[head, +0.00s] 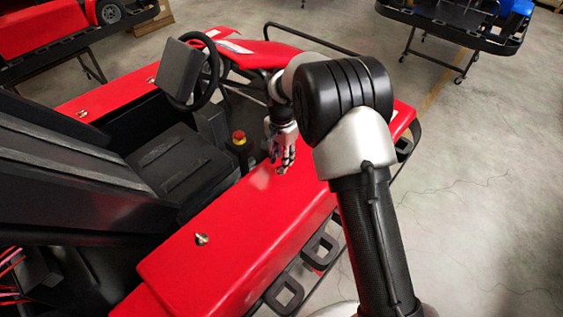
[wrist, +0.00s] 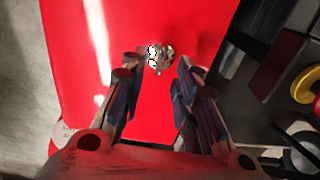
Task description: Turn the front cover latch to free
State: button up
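The front cover latch (wrist: 162,57) is a small brassy metal piece on the red cover (wrist: 205,25) in the wrist view. My gripper (wrist: 157,72) is open, with one finger on each side of the latch in that view. I cannot tell whether the fingers touch it or how far above it they are. In the head view my gripper (head: 282,166) is low over the front part of the red side cover (head: 265,205) and hides this latch. A similar latch (head: 202,239) shows on the rear part of the same cover.
An emergency button (head: 239,138) stands close left of my gripper, beside the seat (head: 175,160). The steering wheel (head: 207,75) with a screen is farther back. A black side bumper (head: 322,248) runs along the cover's outer edge.

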jog(key=shift+f, duration=1.4)
jog(key=shift+c, duration=0.3)
grip_shut()
